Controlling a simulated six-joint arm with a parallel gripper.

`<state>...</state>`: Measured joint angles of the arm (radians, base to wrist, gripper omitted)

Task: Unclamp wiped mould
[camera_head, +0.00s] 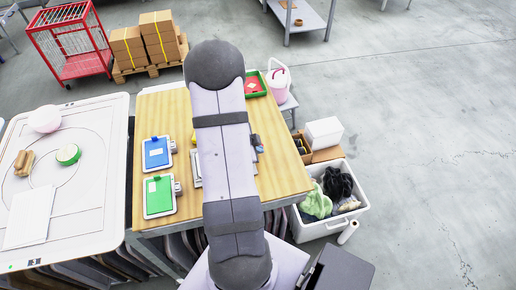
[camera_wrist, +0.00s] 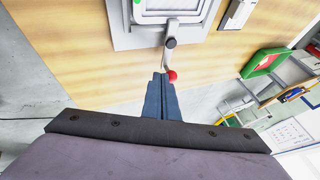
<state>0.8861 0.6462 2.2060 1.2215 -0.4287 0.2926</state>
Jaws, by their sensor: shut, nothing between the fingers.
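A grey fixture plate (camera_wrist: 125,38) with a pale, rounded-corner mould (camera_wrist: 168,16) on it lies on the wooden table, at the top of the wrist view. A clamp lever with a dark pivot cap (camera_wrist: 170,43) stands at the fixture's near edge and ends in a red ball knob (camera_wrist: 171,75). My gripper (camera_wrist: 159,77) is shut and empty. Its dark blue fingertips are right beside the knob; I cannot tell whether they touch. In the head view my arm covers the gripper and most of the fixture; only a grey edge (camera_head: 195,168) shows.
On the wooden table (camera_head: 285,180) lie a blue-topped plate (camera_head: 157,153), a green-topped plate (camera_head: 159,196) and a red-and-green tray (camera_head: 255,85). A white table (camera_head: 85,185) stands left. A white bin (camera_head: 318,228) with cloths stands right of the table.

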